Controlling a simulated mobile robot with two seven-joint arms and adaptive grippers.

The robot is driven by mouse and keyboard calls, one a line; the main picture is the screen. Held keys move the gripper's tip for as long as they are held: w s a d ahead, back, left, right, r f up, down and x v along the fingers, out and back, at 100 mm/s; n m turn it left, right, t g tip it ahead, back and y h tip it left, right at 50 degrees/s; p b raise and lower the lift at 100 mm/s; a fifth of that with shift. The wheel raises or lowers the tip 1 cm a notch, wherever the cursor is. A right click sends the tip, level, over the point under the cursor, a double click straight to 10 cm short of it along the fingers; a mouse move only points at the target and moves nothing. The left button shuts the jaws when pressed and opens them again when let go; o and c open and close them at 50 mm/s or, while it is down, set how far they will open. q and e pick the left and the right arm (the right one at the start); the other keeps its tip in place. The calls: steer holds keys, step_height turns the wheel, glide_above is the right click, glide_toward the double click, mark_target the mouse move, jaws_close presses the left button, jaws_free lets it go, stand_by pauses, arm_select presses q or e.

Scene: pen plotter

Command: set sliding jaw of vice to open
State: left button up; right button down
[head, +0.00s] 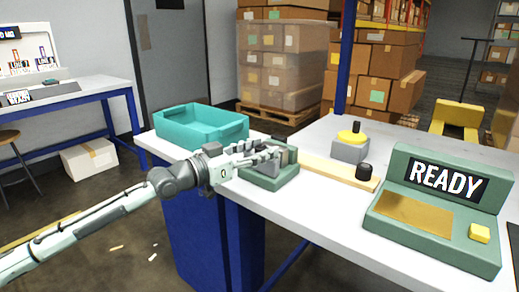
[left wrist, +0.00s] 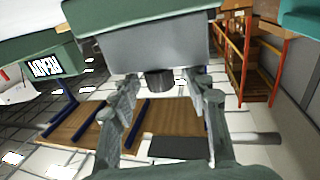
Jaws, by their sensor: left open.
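The vice is a green block (head: 268,182) with grey metal jaws (head: 290,153) on the white table, in the middle of the head view. My left gripper (head: 262,156) reaches it from the left, its fingers at the grey part and hiding much of it. In the left wrist view, a grey block (left wrist: 155,50) under a green edge lies just beyond my left gripper (left wrist: 165,85). A dark round knob (left wrist: 159,80) sticks out below that block, between the open fingertips. I cannot tell whether the fingers touch it. My right gripper is not in view.
A teal bin (head: 200,125) stands behind my left wrist. A wooden strip (head: 325,170) with a black knob (head: 363,172) runs right from the vice. A green READY console (head: 435,205) fills the right.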

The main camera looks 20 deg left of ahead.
arm_select(q)
steer(key=v, duration=1.2)
stand_by(0.5)
